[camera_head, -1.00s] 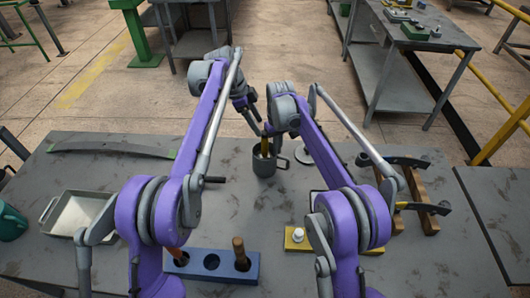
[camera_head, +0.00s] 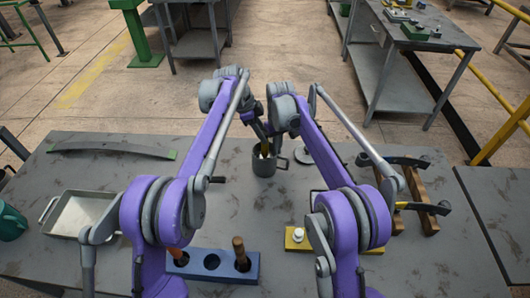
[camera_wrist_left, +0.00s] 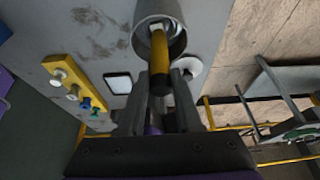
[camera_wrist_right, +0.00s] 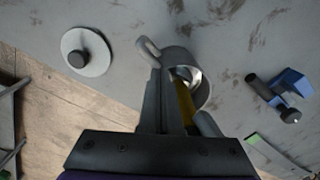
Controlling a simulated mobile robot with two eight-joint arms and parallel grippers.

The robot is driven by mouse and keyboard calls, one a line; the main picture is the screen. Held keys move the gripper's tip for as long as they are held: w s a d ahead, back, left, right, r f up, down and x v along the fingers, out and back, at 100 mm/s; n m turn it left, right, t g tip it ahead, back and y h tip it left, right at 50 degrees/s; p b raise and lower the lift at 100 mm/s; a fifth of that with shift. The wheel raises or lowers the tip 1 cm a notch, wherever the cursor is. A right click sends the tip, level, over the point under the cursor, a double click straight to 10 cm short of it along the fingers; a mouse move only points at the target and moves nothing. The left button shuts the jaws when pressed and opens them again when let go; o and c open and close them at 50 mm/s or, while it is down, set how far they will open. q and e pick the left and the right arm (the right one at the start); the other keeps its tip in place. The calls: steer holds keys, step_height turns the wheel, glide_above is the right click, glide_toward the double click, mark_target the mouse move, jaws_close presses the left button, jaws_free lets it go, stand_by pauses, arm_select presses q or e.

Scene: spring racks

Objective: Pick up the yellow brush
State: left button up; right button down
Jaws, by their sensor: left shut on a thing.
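The yellow brush (camera_head: 264,149) stands in a grey mug (camera_head: 262,166) near the middle of the bench. The left wrist view shows its yellow handle (camera_wrist_left: 159,55) with a dark end, rising from the mug (camera_wrist_left: 150,12). My left gripper (camera_wrist_left: 162,88) is shut on the brush above the mug. My right gripper (camera_wrist_right: 178,100) is close to the mug's rim in the right wrist view, beside the yellow handle (camera_wrist_right: 186,102). Whether its jaws are open or shut is unclear. In the head view the arms partly hide both fingertips.
A blue block (camera_head: 212,277) with holes holds wooden-handled tools at the front. A yellow block (camera_head: 297,240) and a wooden rack (camera_head: 418,200) with hammers are to the right. A metal tray (camera_head: 65,208) is at left. A round grey disc (camera_wrist_right: 88,50) lies near the mug.

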arm_select(q)
jaws_close()
arm_select(e)
steer(key=shift+f, duration=0.25)
arm_select(q)
steer(key=shift+r, duration=0.25)
steer(key=shift+s+t, duration=1.4)
steer(key=shift+s, duration=1.3)
steer(key=s+r, duration=0.4)
steer(key=r, duration=0.6)
steer(key=s+r+g, duration=0.1)
steer(key=s+g, duration=0.1)
steer(key=s, duration=1.8)
steer(key=shift+s+r+g, duration=0.25)
steer(key=shift+r+g, duration=0.05)
steer(key=shift+g, duration=0.1)
